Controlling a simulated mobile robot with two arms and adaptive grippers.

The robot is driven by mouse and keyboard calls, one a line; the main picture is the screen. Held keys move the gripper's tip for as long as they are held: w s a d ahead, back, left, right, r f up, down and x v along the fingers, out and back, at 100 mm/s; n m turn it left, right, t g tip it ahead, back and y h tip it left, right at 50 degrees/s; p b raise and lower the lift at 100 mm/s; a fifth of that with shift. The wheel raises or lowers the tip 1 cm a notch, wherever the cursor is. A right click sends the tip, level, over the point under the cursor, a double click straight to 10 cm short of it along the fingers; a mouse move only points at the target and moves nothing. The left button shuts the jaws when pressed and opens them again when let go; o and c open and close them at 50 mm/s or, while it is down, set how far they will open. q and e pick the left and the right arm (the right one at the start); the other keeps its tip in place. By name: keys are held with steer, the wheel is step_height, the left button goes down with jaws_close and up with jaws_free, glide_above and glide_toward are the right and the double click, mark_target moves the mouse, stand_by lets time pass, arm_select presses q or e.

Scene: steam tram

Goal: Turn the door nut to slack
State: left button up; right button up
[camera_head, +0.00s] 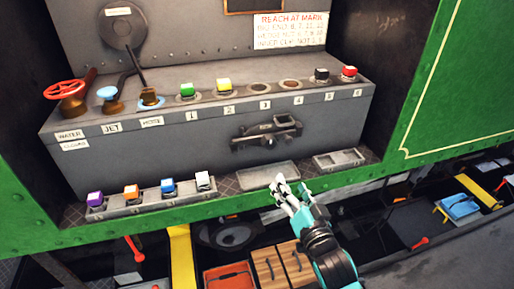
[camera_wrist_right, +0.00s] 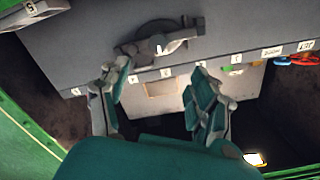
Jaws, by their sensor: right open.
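A dark grey metal fitting (camera_head: 266,132) with a bar and rounded lugs is mounted on the front face of the grey box. It appears to hold the door nut, but I cannot make out the nut clearly. The fitting also shows in the wrist view (camera_wrist_right: 160,40), beyond the fingertips. My right gripper (camera_head: 284,187) is below and slightly right of the fitting, in front of the ledge and apart from it. In the wrist view my right gripper (camera_wrist_right: 157,82) has its fingers spread with nothing between them. My left gripper is not in view.
On the box top stand a red wheel valve (camera_head: 66,90), a lever (camera_head: 139,75) and several coloured knobs. A tray (camera_head: 150,200) of coloured blocks lies on the ledge at left. Empty trays (camera_head: 268,176) lie at right. The green side panel (camera_head: 465,85) bounds the right.

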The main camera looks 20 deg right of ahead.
steer(key=p, duration=0.1)
glide_toward(271, 145)
steer(key=w+p, duration=0.1)
steer(key=w, duration=0.7)
steer(key=shift+w+a+r+p, duration=0.1)
steer(key=shift+w+a+p, duration=0.05)
steer(key=shift+w+p, duration=0.2)
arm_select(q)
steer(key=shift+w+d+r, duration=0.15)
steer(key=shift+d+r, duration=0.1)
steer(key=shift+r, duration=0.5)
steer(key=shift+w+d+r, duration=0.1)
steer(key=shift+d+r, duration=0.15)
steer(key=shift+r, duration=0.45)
arm_select(e)
steer(key=shift+w, duration=0.5)
steer(key=c, duration=1.2)
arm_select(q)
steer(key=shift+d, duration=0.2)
arm_select(e)
steer(key=shift+o, duration=0.2)
